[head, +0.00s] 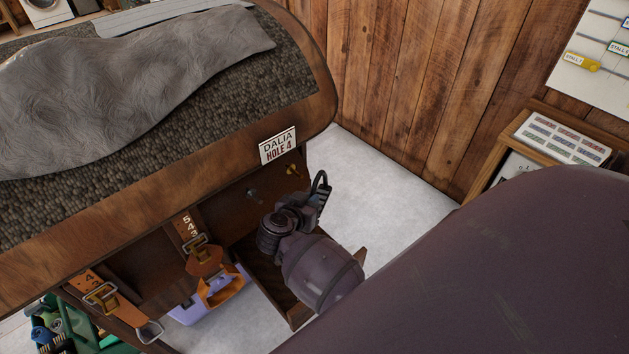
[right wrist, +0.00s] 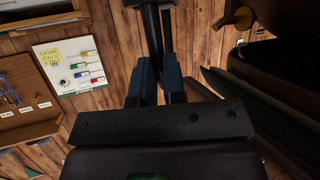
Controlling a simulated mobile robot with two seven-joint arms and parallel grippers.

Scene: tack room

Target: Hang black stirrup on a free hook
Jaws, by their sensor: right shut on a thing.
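My right gripper (head: 321,195) is shut on the black stirrup (head: 318,179), which shows as a dark loop at the fingertips, partly hidden. In the right wrist view the blue-grey fingers grip the dark stirrup (right wrist: 151,35), which extends past the top edge. A brass hook (head: 292,169) on the brown wooden side is bare, just left of the held stirrup. It also shows in the right wrist view (right wrist: 239,19), right of the fingers and apart from the stirrup. A grey hook (head: 252,194) further left also looks bare. My left gripper is out of view.
A sign (head: 278,146) reading "DALIA HOLE 4" is above the hooks. An orange stirrup (head: 222,290) hangs on a numbered strap to the left. An open wooden tray (head: 298,315) is under my right wrist. A wooden wall (head: 400,80) stands behind; a cabinet (head: 484,183) is at right.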

